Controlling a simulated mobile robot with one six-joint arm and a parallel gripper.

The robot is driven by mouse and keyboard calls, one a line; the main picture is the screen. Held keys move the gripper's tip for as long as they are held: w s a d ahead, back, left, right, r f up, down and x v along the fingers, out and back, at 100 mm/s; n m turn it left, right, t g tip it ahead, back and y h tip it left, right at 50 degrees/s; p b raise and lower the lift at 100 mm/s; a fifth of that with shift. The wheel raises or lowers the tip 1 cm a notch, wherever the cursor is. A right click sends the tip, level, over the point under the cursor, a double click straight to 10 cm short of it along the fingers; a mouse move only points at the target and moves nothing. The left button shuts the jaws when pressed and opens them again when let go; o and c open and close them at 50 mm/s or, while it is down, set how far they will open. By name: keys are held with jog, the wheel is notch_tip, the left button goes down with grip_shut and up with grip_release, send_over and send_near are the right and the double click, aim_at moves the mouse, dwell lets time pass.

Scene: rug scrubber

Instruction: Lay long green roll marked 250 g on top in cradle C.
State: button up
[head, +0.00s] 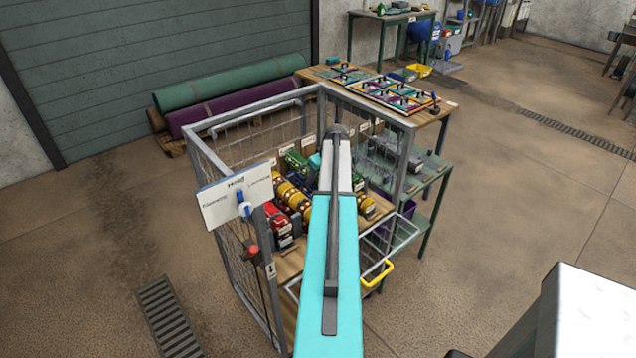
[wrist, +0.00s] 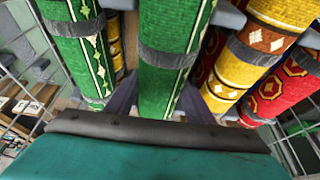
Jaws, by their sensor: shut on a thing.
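In the head view a green roll (head: 297,162) shows at the back of the caged bench, left of my arm. My arm hides the gripper and the held roll there. The 250 g mark cannot be read in either view. Small label cards stand behind the rolls, but I cannot tell which cradle is C.
Yellow rolls (head: 293,192) and a red roll (head: 277,220) lie on the bench inside the mesh cage (head: 213,165). A white sign board (head: 234,197) stands at the cage's front left corner. A side table (head: 433,113) with colourful trays adjoins at the back right. Floor around is mostly clear.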

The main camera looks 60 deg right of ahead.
jog(key=shift+f+p, duration=0.3)
jog(key=shift+f, duration=1.05)
jog(key=shift+f, duration=0.2)
jog(key=o, duration=1.2)
jog(key=shift+o, duration=0.2)
jog(key=shift+r, duration=0.25)
jog(key=shift+b+v, duration=1.5)
jog(key=shift+v, duration=4.45)
